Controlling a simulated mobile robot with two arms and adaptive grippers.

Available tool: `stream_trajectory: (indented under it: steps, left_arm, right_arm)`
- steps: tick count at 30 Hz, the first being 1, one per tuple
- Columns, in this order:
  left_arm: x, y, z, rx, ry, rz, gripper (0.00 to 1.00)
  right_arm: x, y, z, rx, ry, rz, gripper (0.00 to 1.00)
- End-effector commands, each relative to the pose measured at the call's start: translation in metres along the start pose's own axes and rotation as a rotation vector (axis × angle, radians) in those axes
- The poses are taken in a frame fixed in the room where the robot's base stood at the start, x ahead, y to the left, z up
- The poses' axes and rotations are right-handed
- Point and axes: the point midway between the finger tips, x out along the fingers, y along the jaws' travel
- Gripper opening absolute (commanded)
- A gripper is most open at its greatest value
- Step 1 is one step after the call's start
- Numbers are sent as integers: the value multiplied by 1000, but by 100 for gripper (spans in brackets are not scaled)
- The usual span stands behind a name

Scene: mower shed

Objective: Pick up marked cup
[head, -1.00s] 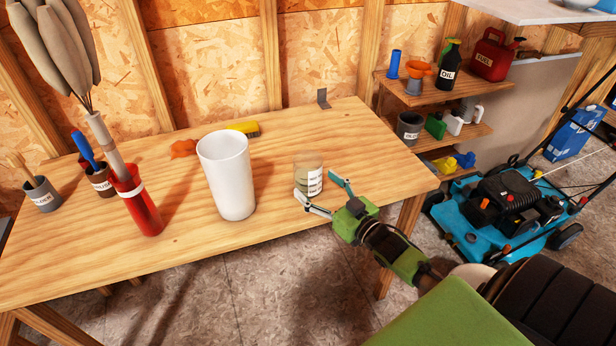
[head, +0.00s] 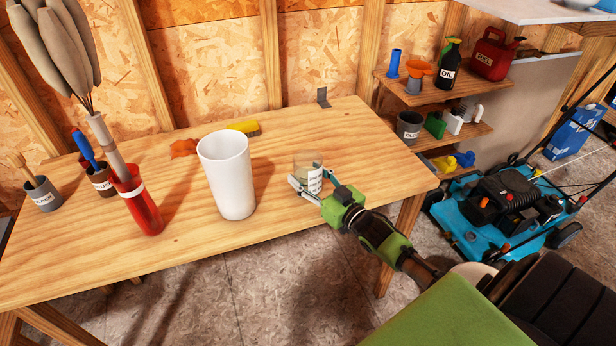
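A small see-through cup with a white printed label (head: 315,181) stands upright near the front edge of the wooden workbench, right of a tall white cup (head: 227,175). My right gripper (head: 309,174) comes in from the right at the cup's height. Its two fingers are spread, one on the near left side of the labelled cup and one on its right side. The cup sits between them; whether either finger touches it I cannot tell. The near finger covers part of the cup's lower front. My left gripper is out of view.
A red vase (head: 138,202) with tall stalks and labelled brown (head: 101,181) and grey (head: 43,195) pots stand at the bench's left. An orange rag (head: 184,148) and yellow brush (head: 243,127) lie behind. Bench right of the labelled cup (head: 375,165) is clear.

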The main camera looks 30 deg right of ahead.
Motion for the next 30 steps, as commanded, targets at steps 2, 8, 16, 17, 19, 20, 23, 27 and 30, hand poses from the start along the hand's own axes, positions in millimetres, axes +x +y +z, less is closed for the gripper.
stream_trajectory:
  steps: [2,8,16,17,19,20,23,27,30]
  left_arm:
    - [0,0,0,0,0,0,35]
    - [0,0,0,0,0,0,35]
    - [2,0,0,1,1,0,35]
    - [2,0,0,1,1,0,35]
    - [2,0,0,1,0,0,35]
    - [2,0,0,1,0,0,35]
    - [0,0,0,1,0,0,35]
    - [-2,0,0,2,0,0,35]
    - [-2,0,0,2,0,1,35]
  right_arm:
    - [0,0,-2,0,3,0,20]
    - [0,0,-5,0,4,-1,20]
    - [0,0,-22,0,5,-1,20]
    - [0,0,-25,-1,5,-1,20]
    - [0,0,-33,-1,6,-2,20]
    - [-1,-2,-36,0,5,-2,20]
    - [-7,-9,-45,1,5,-1,20]
    - [-14,-19,-60,1,5,-1,20]
    - [-20,-26,-71,1,4,-2,20]
